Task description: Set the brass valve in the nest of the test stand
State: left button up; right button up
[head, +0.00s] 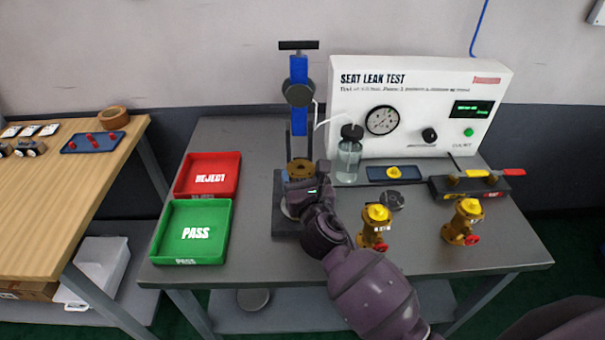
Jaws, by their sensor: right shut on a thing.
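The test stand (299,105) has a blue upright with a black T-handle and a dark base plate (285,232). My right gripper (298,187) is at the stand, below its clamp head, and is shut on the brass valve (300,168). Only the round brown-gold top of the valve shows above the gripper. The gripper and wrist hide the valve's lower part and most of the nest, so I cannot tell whether the valve touches the nest. My left gripper is not in view.
Two yellow valves with red handwheels, one (375,226) right of my forearm and one (462,222) farther right, stand on the grey bench (430,255). Red REJECT (209,177) and green PASS (193,231) trays lie left. The white tester (425,95) and a glass jar (348,158) stand behind.

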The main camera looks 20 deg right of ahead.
jog(key=o, duration=1.7)
jog(key=shift+f, duration=0.15)
jog(key=shift+c, duration=0.2)
jog(key=shift+s+r, duration=0.1)
jog(key=shift+r, duration=0.1)
jog(key=s+a, duration=0.1)
jog(key=s, duration=1)
jog(key=shift+s, duration=0.4)
jog(key=shift+f, duration=0.1)
